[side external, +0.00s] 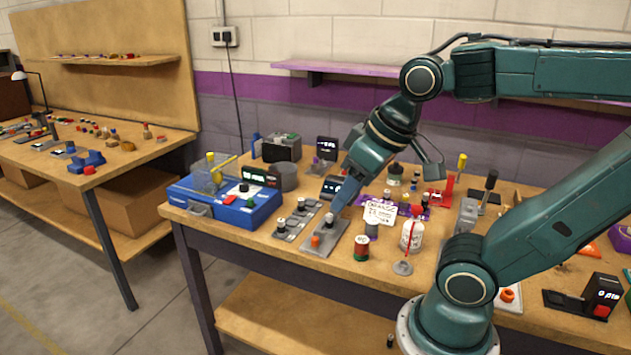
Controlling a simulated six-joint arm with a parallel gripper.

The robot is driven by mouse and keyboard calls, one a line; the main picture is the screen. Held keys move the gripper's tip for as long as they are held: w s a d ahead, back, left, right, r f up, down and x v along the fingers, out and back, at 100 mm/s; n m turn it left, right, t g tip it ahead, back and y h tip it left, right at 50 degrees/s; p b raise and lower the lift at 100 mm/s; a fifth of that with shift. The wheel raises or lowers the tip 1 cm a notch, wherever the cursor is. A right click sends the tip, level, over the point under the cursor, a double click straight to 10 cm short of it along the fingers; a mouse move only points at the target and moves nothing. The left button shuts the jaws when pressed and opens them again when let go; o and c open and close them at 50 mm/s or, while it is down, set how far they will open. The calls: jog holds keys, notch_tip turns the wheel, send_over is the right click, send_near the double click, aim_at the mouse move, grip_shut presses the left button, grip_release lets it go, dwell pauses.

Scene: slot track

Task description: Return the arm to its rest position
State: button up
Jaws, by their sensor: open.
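My teal arm reaches over the workbench from the right, and my gripper (341,200) points down and to the left. It is open, and its fingertips are just above or beside a grey slotted plate (338,229). The picture is too small to tell whether they touch anything. An orange knob (315,241) stands on the near part of this plate, and a dark knob with a light top (329,218) stands farther back. A second grey plate (288,233) lies to the left with small pegs on it.
A blue box (222,207) stands left of the plates. Several objects crowd the back of the bench (265,255). A purple shelf (380,69) is on the wall behind.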

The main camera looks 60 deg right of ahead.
jog(key=shift+s+a+f+n, duration=0.1)
jog(key=shift+s+a+n, duration=0.15)
jog(key=shift+s, duration=0.2)
jog(key=shift+s+a+f+n, duration=0.1)
jog(key=shift+s+a+n, duration=0.15)
jog(key=shift+s, duration=0.2)
jog(key=shift+c, duration=0.4)
dwell(0.4)
jog(key=shift+w, duration=0.1)
jog(key=c, duration=0.7)
jog(key=shift+w, duration=0.1)
grip_shut()
jog(key=w+d+f+m+g, duration=0.5)
jog(key=w+d+f+m, duration=0.1)
jog(key=w+d+f, duration=0.8)
notch_tip(320, 180, down, 2)
jog(key=shift+w+d, duration=0.15)
jog(key=shift+w, duration=0.75)
